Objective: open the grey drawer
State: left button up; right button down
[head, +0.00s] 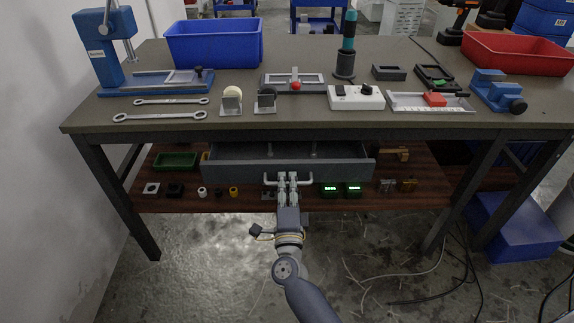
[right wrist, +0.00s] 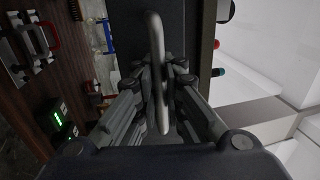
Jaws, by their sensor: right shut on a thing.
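The grey drawer (head: 235,173) hangs under the workbench top. Its front stands out from the table edge and part of its inside shows, so it is at least partly open. My right gripper (head: 287,180) is at the middle of the drawer front, shut on the drawer's metal bar handle (head: 307,181). In the right wrist view the handle (right wrist: 156,60) runs between the fingers of my right gripper (right wrist: 160,85), close to the grey drawer front (right wrist: 190,55). My left gripper is not in view.
The workbench top (head: 300,122) carries a blue bin (head: 213,47), a red bin (head: 515,55), wrenches (head: 160,116) and several devices. A lower wooden shelf (head: 400,201) holds a green tray (head: 176,161) and small parts. Cables (head: 400,272) lie on the floor at right.

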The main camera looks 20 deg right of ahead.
pick_arm(q)
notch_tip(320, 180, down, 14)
jog(key=p, duration=0.3)
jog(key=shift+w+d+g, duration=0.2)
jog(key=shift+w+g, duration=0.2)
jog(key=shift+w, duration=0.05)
pick_arm(e)
jog(key=r+v, duration=0.2)
jog(key=v, duration=0.8)
jog(key=r+v, duration=0.1)
jog(key=v, duration=0.9)
jog(key=shift+s+r, duration=0.25)
jog(key=shift+s, duration=0.15)
jog(key=shift+a, duration=0.15)
jog(key=c, duration=2)
grip_release()
pick_arm(q)
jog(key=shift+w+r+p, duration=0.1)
jog(key=shift+p, duration=0.2)
pick_arm(e)
jog(key=v, duration=1.2)
